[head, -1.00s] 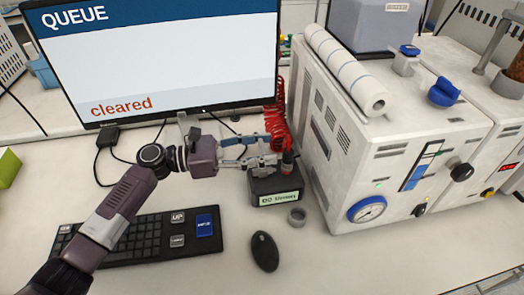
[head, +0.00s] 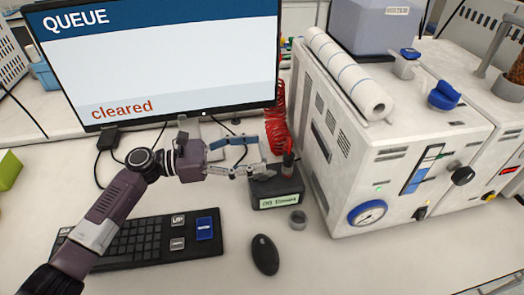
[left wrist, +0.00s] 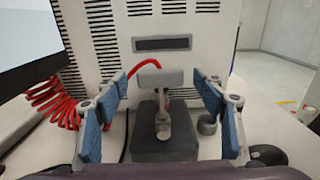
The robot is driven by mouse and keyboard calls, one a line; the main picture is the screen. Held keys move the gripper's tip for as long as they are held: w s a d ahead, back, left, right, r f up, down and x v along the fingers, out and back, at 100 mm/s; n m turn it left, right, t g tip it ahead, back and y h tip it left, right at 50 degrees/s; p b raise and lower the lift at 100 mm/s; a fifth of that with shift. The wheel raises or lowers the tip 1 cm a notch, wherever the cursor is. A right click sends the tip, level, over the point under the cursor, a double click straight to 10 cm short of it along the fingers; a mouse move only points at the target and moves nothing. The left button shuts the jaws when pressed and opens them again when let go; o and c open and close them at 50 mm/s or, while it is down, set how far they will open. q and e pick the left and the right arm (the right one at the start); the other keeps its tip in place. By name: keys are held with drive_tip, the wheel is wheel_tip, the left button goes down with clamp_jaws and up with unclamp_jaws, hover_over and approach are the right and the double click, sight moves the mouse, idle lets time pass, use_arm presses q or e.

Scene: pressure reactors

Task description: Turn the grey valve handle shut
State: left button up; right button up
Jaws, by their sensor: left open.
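The grey valve handle (left wrist: 161,79) shows in the left wrist view as a pale crossbar on a short stem. It sits on a dark box (left wrist: 165,145) with a green-edged label, which is right of centre in the head view (head: 277,188). My left gripper (head: 261,158) is open at the box's upper left. In the left wrist view its blue-padded fingers (left wrist: 160,88) stand wide apart, one on each side of the handle, with a gap on both sides. In the head view the fingers partly cover the handle. My right gripper is not in view.
A red coiled hose (head: 277,128) stands behind the box. A monitor (head: 160,65) is behind my arm.

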use_arm(q)
drive_tip(key=s+a, duration=0.1)
drive_tip(key=a, duration=0.8)
drive_tip(key=shift+s, duration=0.35)
